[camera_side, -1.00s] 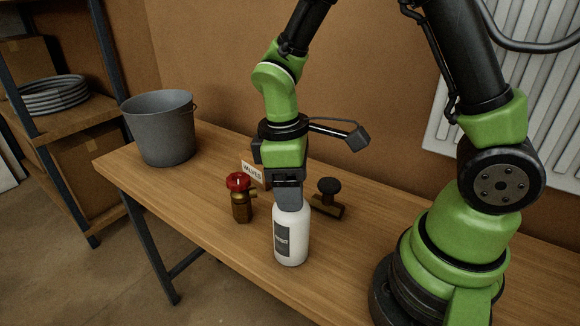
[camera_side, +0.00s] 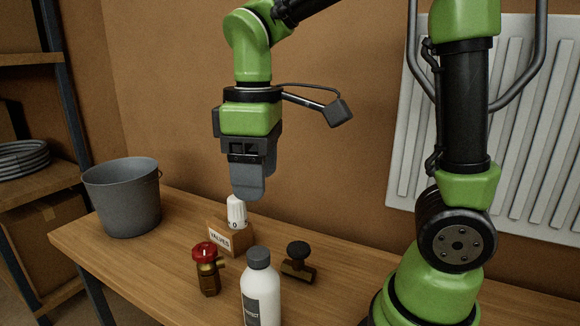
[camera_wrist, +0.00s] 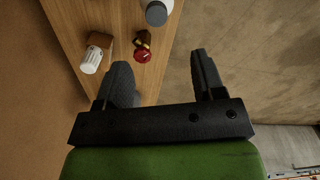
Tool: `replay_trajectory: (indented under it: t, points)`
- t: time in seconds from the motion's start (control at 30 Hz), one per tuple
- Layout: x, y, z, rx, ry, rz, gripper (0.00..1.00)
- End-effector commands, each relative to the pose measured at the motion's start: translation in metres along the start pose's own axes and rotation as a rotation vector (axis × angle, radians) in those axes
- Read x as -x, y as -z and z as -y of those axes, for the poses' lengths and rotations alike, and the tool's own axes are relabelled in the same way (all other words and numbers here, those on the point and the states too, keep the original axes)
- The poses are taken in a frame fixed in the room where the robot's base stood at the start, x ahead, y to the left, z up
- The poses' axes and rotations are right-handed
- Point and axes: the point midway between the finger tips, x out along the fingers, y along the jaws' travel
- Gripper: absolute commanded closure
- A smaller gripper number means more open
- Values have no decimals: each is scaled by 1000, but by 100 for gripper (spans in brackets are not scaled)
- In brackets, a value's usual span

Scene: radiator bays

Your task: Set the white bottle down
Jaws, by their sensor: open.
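The white bottle (camera_side: 264,292) with a grey cap and dark label stands upright at the front of the wooden table (camera_side: 150,262). Its base is cut off by the picture's lower edge. In the wrist view only its grey cap (camera_wrist: 156,14) and a bit of white show, at the top edge. My gripper (camera_side: 248,192) hangs above and behind the bottle, clear of it, fingers pointing down. The wrist view shows the two fingers (camera_wrist: 160,62) spread apart with nothing between them.
A red-handled brass valve (camera_side: 207,270) and a dark-knobbed brass valve (camera_side: 298,264) flank the bottle. A grey bucket (camera_side: 122,198) stands left; a radiator (camera_side: 520,130) hangs behind.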

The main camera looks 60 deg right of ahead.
Motion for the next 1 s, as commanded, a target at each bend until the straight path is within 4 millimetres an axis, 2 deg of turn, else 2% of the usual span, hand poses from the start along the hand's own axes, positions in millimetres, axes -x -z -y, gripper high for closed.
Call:
replay_trajectory:
  t: [0.03, 0.17, 0.3, 0.4, 0.6, 1.0]
  points:
    - [10, -12, 2, -67, 5, -72, 37]
    - [26, -39, 11, -272, 41, -265, 37]
    - [32, -64, 20, -471, 98, -447, 37]
    - [33, -76, 25, -576, 136, -543, 37]
    - [32, -85, 28, -671, 176, -626, 37]
    - [32, -85, 28, -674, 178, -627, 37]
